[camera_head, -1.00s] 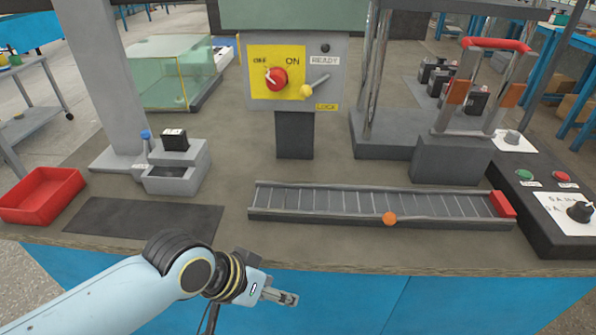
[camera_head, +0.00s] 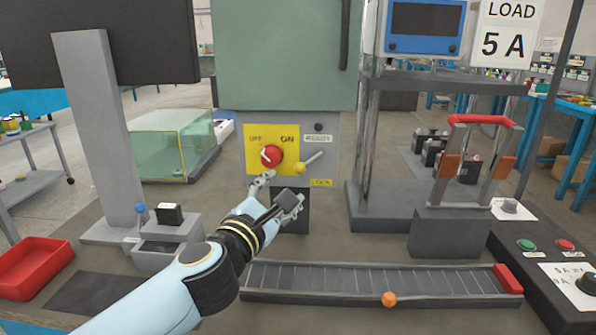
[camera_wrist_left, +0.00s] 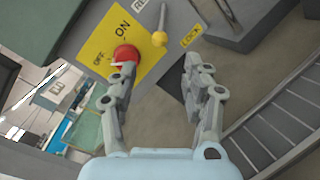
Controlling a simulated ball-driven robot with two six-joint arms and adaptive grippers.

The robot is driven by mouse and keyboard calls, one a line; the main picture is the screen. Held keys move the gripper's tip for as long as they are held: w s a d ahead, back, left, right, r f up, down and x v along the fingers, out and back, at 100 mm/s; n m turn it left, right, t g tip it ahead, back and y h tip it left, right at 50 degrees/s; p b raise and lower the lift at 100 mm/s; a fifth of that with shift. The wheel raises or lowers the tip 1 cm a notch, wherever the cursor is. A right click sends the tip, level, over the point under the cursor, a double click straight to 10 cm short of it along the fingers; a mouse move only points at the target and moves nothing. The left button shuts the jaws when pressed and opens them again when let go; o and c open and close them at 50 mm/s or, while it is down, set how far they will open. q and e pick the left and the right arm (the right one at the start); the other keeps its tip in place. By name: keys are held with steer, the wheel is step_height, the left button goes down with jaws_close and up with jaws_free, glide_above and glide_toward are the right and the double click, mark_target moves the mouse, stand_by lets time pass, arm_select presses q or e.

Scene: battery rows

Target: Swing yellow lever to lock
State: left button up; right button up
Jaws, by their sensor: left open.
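The yellow lever is a yellow ball (camera_head: 300,168) with a grey rod running up to the right, on the grey control box (camera_head: 329,152). The rod points towards the READY label (camera_head: 318,138); the LOCK label (camera_head: 321,182) is below. The red OFF/ON knob (camera_head: 271,155) sits left of it on a yellow plate. My left gripper (camera_head: 276,186) is open and empty in front of the box, below the knob. In the left wrist view its fingers (camera_wrist_left: 156,92) are spread apart, with the yellow ball (camera_wrist_left: 159,39) beyond and between them. My right gripper is not in view.
A conveyor (camera_head: 370,281) with an orange ball on its edge (camera_head: 389,299) lies front right. A press stand with a red-handled clamp (camera_head: 482,120) is to the right. A grey battery holder (camera_head: 168,245) and red tray (camera_head: 33,267) are left.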

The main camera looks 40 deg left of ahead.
mark_target(298, 170)
arm_select(q)
steer(key=x, duration=1)
steer(key=shift+w, duration=0.15)
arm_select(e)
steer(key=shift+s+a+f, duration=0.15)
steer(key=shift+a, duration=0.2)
